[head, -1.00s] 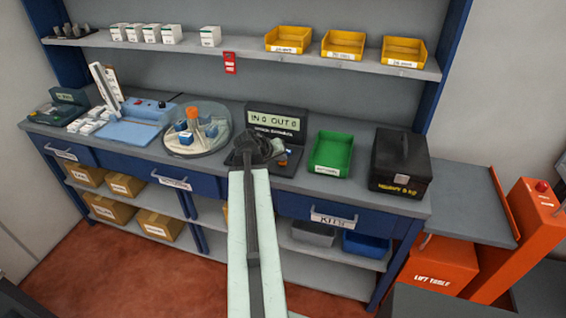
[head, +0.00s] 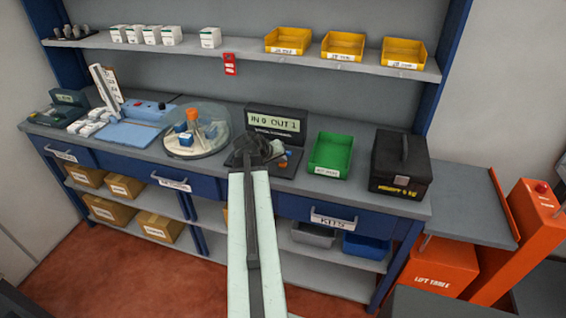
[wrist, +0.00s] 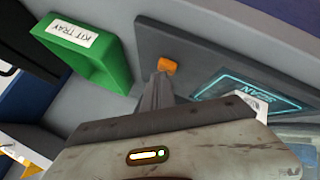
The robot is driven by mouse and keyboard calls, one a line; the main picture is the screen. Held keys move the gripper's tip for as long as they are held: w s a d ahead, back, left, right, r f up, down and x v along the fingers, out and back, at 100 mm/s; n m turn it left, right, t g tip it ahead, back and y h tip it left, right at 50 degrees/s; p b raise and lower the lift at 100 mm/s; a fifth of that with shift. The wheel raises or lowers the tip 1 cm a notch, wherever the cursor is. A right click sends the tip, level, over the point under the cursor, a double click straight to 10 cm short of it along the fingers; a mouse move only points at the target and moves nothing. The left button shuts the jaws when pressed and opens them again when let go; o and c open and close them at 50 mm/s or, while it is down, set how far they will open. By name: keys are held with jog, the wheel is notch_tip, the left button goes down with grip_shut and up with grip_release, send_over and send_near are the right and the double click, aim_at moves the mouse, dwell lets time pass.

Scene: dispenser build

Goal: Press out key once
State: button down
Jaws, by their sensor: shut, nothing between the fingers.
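The dark terminal has a display (head: 273,124) that reads IN 0 OUT 1. Its base plate (wrist: 205,58) shows in the wrist view, with a small orange key (wrist: 167,65) and a teal-outlined SCAN pad (wrist: 245,85). The orange key also shows in the head view (head: 284,165). I cannot read a label on it. My gripper (wrist: 161,77) is shut and empty, its fingertips close to the orange key in the wrist view. I cannot tell whether they touch it. In the head view my gripper (head: 268,152) is over the terminal's base and hides part of it.
A green kit tray (head: 331,154) stands right of the terminal, then a black heavy box (head: 401,163). A round turntable (head: 195,145) with a clear cover stands to the left. The shelf above holds yellow bins (head: 343,47).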

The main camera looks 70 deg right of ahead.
aim_at(281, 165)
jog(key=shift+r+p, duration=0.4)
jog(key=shift+r, duration=0.25)
notch_tip(281, 165, up, 5)
jog(key=p, duration=0.5)
jog(key=shift+r, duration=0.1)
dwell(0.3)
